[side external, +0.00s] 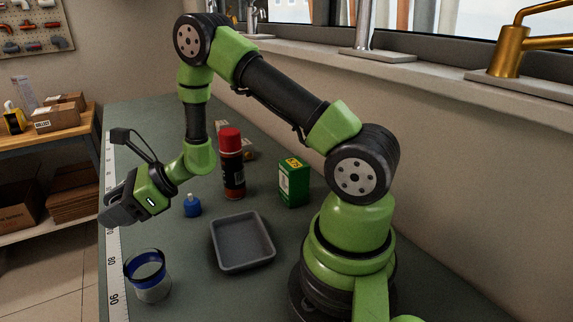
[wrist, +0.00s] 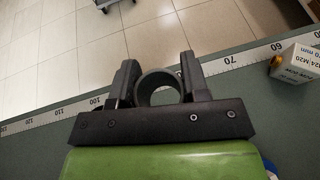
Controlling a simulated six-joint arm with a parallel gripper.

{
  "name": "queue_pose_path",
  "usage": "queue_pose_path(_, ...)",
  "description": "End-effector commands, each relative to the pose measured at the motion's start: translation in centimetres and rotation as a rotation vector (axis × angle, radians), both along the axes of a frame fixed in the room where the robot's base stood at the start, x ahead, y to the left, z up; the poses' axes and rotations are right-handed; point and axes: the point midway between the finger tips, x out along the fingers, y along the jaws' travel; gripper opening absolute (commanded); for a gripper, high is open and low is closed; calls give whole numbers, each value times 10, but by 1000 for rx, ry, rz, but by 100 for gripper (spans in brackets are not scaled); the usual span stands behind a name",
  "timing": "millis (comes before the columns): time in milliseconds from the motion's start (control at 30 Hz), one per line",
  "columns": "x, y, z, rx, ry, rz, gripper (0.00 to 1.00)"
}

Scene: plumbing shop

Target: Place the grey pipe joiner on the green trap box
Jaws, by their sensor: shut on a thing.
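The grey pipe joiner (wrist: 158,73) shows in the wrist view as a round, open-ended ring between my two fingers. My gripper (side external: 114,212) is shut on it and holds it out over the bench's left edge, by the white ruler strip. In the side view I cannot clearly tell the joiner from the dark fingers. The green trap box (side external: 293,184) stands upright on the bench, right of the grey tray and well to the right of my gripper. Its top is bare.
A grey tray (side external: 243,263) lies empty between my gripper and the base. A red-capped can (side external: 231,165) stands left of the box. A small blue bottle (side external: 192,206) and a blue-banded jar (side external: 151,285) are nearer my gripper. A small carton (wrist: 297,65) shows in the wrist view.

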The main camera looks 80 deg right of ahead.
Motion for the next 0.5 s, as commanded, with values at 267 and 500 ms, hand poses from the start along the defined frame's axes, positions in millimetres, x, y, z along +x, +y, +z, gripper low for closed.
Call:
queue_pose_path(267, -43, 29, 14, -1, -3, 472, 20)
queue_pose_path(500, -96, 35, 17, 1, 0, 900, 20)
